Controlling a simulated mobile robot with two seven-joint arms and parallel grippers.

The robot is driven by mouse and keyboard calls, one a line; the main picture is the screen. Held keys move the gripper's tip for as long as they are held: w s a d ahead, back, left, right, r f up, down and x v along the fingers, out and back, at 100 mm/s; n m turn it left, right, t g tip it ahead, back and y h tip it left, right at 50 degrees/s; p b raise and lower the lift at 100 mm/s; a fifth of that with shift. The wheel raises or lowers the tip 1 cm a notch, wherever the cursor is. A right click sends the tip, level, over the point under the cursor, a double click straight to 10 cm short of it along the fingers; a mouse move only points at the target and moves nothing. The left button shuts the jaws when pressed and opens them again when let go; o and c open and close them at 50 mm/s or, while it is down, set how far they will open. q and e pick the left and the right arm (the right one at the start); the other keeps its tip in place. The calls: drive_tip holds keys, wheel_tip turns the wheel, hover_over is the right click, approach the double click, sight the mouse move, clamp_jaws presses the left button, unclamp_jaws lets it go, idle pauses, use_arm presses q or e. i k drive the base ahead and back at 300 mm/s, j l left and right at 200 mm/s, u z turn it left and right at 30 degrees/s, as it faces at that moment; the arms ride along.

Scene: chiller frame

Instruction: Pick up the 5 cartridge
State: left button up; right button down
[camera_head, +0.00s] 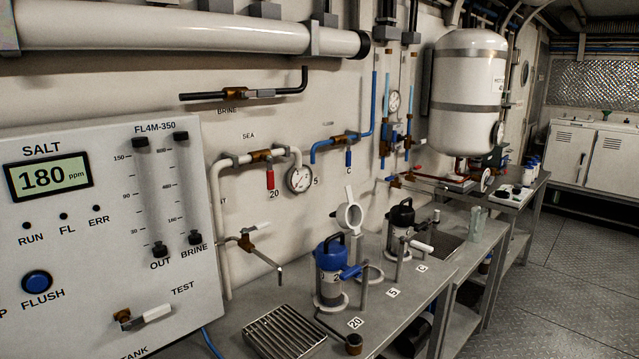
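A bench label reading 5 (393,293) lies on the front part of the metal bench (425,285). To the left, a canister with a blue top and handle (330,270) stands upright near the label 20 (356,323). To the right, a canister with a black top (400,228) stands upright near the label C (422,268). I cannot tell which item is the 5 cartridge. Neither of my grippers is in view.
A metal drain grate (284,332) is at the bench's near left, below a tap (246,241). Pipes and a gauge (300,178) run along the wall. A control panel (105,230) fills the left. The floor (545,290) at right is clear.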

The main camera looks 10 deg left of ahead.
sight(527, 173)
drive_tip(key=i+l+z, duration=1.1)
drive_tip(key=i+z, duration=0.5)
drive_tip(key=i, duration=1.65)
drive_tip(key=i+u, duration=0.1)
drive_tip(key=i, duration=0.75)
drive_tip(key=i+l+u, duration=0.1)
drive_tip(key=i, duration=0.7)
drive_tip(key=i+l+u, duration=0.15)
drive_tip(key=i+u, duration=0.2)
drive_tip(key=i+l+u, duration=0.2)
drive_tip(key=i+u, duration=0.15)
drive_tip(key=i+l+u, duration=0.55)
drive_tip(key=u, duration=0.15)
drive_tip(key=i+l+u, duration=0.15)
drive_tip(key=l+u, duration=0.2)
drive_tip(key=i+l+u, duration=0.1)
drive_tip(key=l+u, duration=0.3)
drive_tip(key=i+l+u, duration=0.1)
drive_tip(key=l+u, duration=0.6)
drive_tip(key=l, duration=0.1)
